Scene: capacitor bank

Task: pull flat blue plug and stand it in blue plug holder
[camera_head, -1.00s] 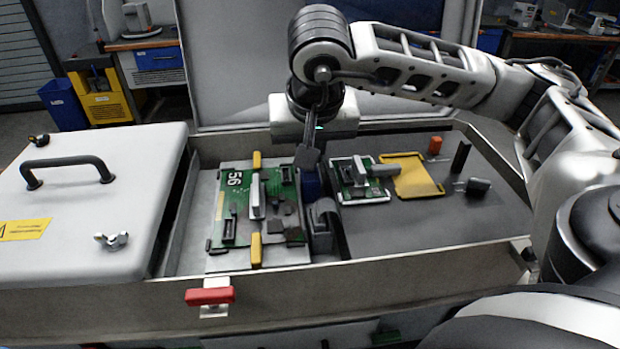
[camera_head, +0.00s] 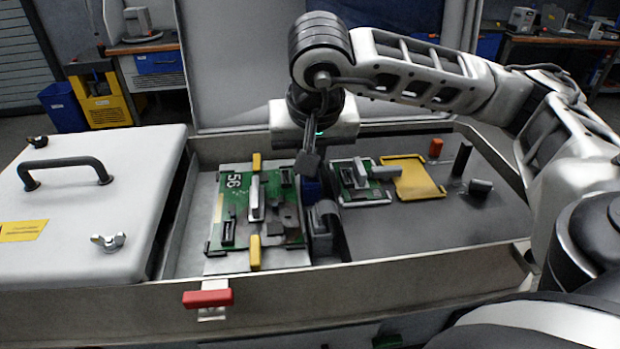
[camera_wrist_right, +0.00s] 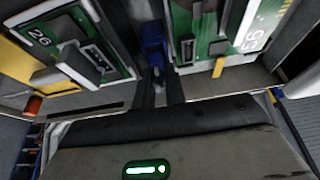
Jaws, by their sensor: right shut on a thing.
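My right gripper (camera_head: 308,172) points down over the narrow dark channel between the green board marked 56 and the smaller board. It is shut, with its fingers close together in the right wrist view (camera_wrist_right: 160,88). A blue block (camera_head: 311,188) sits right at the fingertips, and it also shows in the right wrist view (camera_wrist_right: 152,42). I take the thing in the jaws to be the flat blue plug. It is mostly hidden, and I cannot tell plug and holder apart there. My left gripper is not in view.
Green board 56 (camera_head: 233,205) lies left, with yellow clips. A smaller green board (camera_head: 352,196) and a yellow plate (camera_head: 418,178) lie right. A grey rounded part (camera_head: 325,218) stands in front of the blue block. Metal walls surround the tray; a white lid (camera_head: 90,210) is left.

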